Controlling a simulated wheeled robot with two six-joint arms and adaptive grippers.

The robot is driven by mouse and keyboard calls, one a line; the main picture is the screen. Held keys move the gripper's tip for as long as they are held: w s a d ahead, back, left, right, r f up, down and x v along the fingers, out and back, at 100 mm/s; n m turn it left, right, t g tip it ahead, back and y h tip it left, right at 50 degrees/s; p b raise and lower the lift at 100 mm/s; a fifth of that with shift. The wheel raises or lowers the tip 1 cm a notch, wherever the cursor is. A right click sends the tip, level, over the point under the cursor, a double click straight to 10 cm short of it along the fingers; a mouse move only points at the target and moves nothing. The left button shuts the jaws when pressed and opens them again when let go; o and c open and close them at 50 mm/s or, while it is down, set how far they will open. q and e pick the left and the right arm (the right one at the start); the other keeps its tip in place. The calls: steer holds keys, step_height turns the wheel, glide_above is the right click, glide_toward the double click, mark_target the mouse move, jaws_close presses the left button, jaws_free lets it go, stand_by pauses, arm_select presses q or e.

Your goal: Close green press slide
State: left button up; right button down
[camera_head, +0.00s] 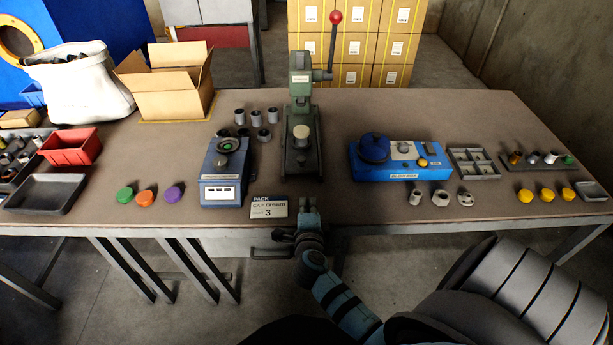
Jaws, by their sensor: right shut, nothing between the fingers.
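The green press (301,83) stands upright at the middle of the table, its lever with a red ball raised. A cream round piece (301,131) sits on a light post low on the press, above its dark base (299,170). I cannot clearly tell the slide from the base at this size. My right gripper (307,204) is shut and empty at the table's front edge, just in front of the press base and apart from it. My left gripper is not in view.
A card reading cream 3 (269,207) lies left of my right gripper. A blue-grey device (222,190) stands left of the press, a blue machine (390,173) right. A drawer handle (271,255) juts below the edge.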

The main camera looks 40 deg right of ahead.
mark_target(307, 186)
steer(key=b+x, duration=0.1)
steer(key=x, duration=0.3)
steer(key=b+x, duration=0.2)
steer(key=x, duration=0.1)
steer(key=b+x, duration=0.1)
steer(key=x, duration=0.3)
steer(key=shift+w+d+r, duration=0.3)
steer(key=shift+w+d+b, duration=0.2)
steer(key=shift+w+b, duration=0.05)
steer(key=shift+b, duration=0.05)
steer(key=shift+w+d+r, duration=0.1)
steer(key=shift+w+d, duration=0.05)
steer(key=shift+w, duration=0.05)
